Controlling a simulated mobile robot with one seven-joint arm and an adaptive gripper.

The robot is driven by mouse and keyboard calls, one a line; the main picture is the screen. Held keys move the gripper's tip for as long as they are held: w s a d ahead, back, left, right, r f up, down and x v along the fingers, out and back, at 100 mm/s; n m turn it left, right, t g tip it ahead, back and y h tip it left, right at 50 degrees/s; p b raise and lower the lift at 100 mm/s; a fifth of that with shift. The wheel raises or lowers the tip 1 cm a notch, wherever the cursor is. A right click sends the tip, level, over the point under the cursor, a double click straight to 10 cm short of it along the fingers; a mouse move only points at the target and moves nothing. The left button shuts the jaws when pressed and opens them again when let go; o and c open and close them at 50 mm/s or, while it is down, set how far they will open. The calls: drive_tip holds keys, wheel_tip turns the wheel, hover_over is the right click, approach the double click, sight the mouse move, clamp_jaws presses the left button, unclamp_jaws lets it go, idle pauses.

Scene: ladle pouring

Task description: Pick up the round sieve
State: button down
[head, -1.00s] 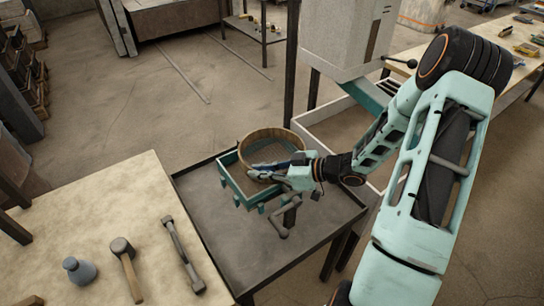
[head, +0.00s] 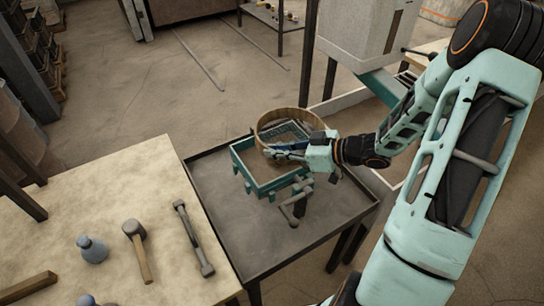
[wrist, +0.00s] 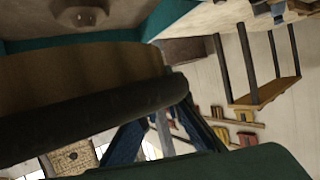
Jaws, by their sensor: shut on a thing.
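The round sieve (head: 263,122) has a light wooden hoop and a grey mesh. In the head view it is over the back right part of a teal square frame (head: 243,170). It looks tilted, with its mesh partly showing. My gripper (head: 284,152) is shut on the sieve's near rim, with its fingers reaching in from the right. I cannot tell whether the sieve still touches the frame. In the wrist view, blue finger parts (wrist: 160,135) show behind a dark bar. A brown curved band there may be the hoop, but it is dim.
The frame stands on a dark metal table (head: 220,215) with a crank handle (head: 292,212) at its front. A grey hopper (head: 360,35) stands behind at right.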

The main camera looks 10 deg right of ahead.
drive_tip(key=s+d+r, duration=0.8)
drive_tip(key=s, duration=0.1)
drive_tip(key=shift+d+r, duration=0.3)
drive_tip(key=shift+d, duration=0.1)
